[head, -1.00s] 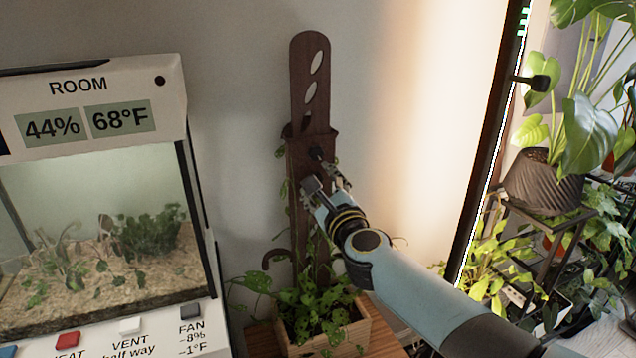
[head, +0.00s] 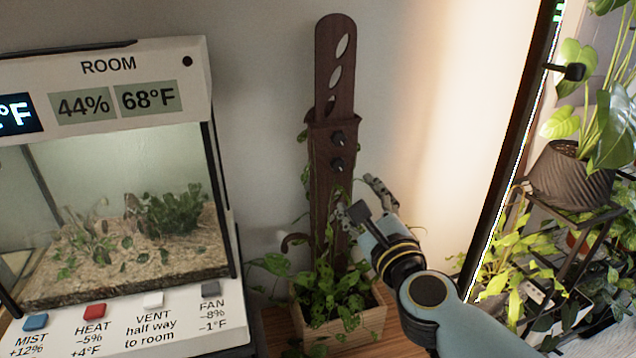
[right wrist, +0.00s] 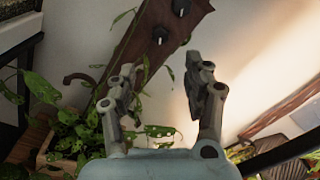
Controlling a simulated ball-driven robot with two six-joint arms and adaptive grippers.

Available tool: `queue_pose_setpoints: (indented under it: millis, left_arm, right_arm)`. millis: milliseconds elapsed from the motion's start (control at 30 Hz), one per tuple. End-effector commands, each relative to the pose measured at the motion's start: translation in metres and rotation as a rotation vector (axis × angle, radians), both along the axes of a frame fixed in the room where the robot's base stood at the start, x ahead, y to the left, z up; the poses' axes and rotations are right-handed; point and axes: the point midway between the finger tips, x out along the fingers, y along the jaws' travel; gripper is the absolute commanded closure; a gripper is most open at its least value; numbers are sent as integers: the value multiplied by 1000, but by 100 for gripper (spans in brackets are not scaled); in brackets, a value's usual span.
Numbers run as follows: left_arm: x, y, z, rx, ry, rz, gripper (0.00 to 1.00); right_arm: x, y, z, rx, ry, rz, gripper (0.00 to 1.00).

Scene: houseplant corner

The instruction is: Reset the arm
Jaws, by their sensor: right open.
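My right gripper (head: 362,197) is in front of the lower part of a dark brown wooden plank (head: 328,185) that stands against the wall. In the right wrist view the same gripper (right wrist: 165,85) has its two fingers apart, with nothing between them. Two black knobs stick out of the plank, an upper knob (head: 338,138) and a lower knob (head: 337,164). Both knobs are clear of the fingers. My left gripper is in neither view.
A wooden planter box (head: 345,325) with a leafy vine stands at the plank's foot. A terrarium (head: 120,215) with a row of colored buttons is at the left. A dark ribbed pot (head: 570,178) stands on a rack at the right. Bare wall lies right of the plank.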

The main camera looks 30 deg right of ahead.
Motion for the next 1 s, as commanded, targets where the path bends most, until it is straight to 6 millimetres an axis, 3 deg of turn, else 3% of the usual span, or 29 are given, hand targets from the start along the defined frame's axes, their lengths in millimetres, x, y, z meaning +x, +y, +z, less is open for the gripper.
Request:
queue_pose_setpoints:
  millis: [167,267,367,467,567,667,800,900,1000]
  left_arm:
    - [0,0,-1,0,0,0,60]
    - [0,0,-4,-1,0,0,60]
    - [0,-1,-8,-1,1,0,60]
    - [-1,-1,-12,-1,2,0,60]
    - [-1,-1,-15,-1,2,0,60]
    - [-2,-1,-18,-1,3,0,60]
    - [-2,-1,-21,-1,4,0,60]
    - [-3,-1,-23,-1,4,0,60]
    - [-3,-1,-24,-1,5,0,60]
  right_arm:
    - [0,0,-1,0,0,0,49]
    - [-2,-1,-17,-4,26,-1,49]
    - [-10,-1,-63,-65,118,10,49]
    - [-28,3,-136,-244,289,70,49]
    - [-59,11,-214,-489,491,186,49]
    - [-101,18,-287,-737,682,341,49]
    - [-179,25,-375,-1072,911,627,49]
    - [-246,28,-427,-1298,1038,881,49]
    - [-316,27,-465,-1507,1116,1167,49]
